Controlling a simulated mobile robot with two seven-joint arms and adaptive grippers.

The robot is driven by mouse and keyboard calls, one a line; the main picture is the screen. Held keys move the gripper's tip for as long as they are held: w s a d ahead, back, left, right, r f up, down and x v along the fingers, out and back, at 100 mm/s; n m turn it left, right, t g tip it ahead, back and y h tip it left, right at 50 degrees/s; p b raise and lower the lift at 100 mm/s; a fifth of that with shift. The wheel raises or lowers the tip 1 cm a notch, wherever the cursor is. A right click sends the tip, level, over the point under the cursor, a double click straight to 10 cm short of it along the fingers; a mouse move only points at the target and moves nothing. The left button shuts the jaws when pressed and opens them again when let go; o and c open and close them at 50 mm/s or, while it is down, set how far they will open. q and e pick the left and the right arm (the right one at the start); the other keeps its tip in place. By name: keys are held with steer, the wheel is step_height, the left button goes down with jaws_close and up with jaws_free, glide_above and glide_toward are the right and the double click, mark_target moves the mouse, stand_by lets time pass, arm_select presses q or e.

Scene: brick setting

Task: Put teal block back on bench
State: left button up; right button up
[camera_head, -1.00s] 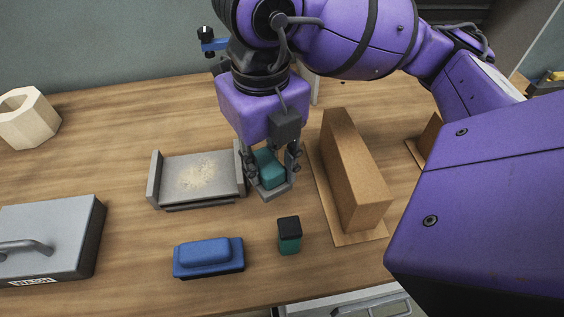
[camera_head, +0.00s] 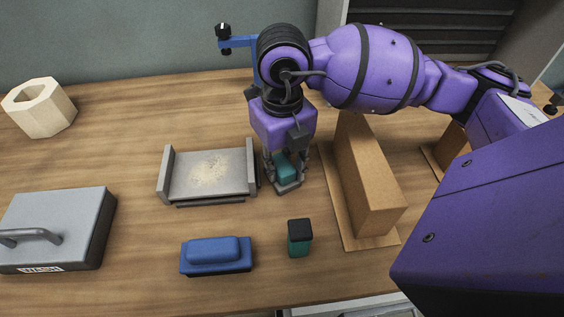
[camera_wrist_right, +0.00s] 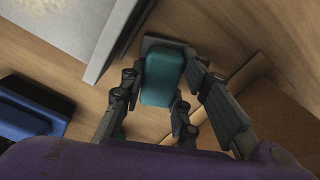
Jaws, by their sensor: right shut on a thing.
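The teal block (camera_head: 285,167) is between the fingers of my right gripper (camera_head: 287,176), which is shut on it. The block also shows in the right wrist view (camera_wrist_right: 163,78), with a finger on each side. In the head view the fingers hide part of it, and a grey piece shows at its lower end. The gripper points down over the wooden bench (camera_head: 130,165), between the grey tray and the cardboard-brown block. I cannot tell whether the teal block touches the bench. My left gripper is not in view.
The grey tray (camera_head: 164,180) is close on the left and the brown block (camera_head: 372,185) close on the right. In front are a blue brush-like object (camera_head: 216,255) and a black-topped teal piece (camera_head: 299,240). A grey case (camera_head: 60,220) lies far left.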

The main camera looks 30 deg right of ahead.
mark_target(282, 164)
steer(key=shift+f, duration=0.1)
steer(key=o, duration=1.1)
step_height(282, 164, up, 12)
steer(key=shift+r+p, duration=0.2)
steer(key=shift+p, duration=0.15)
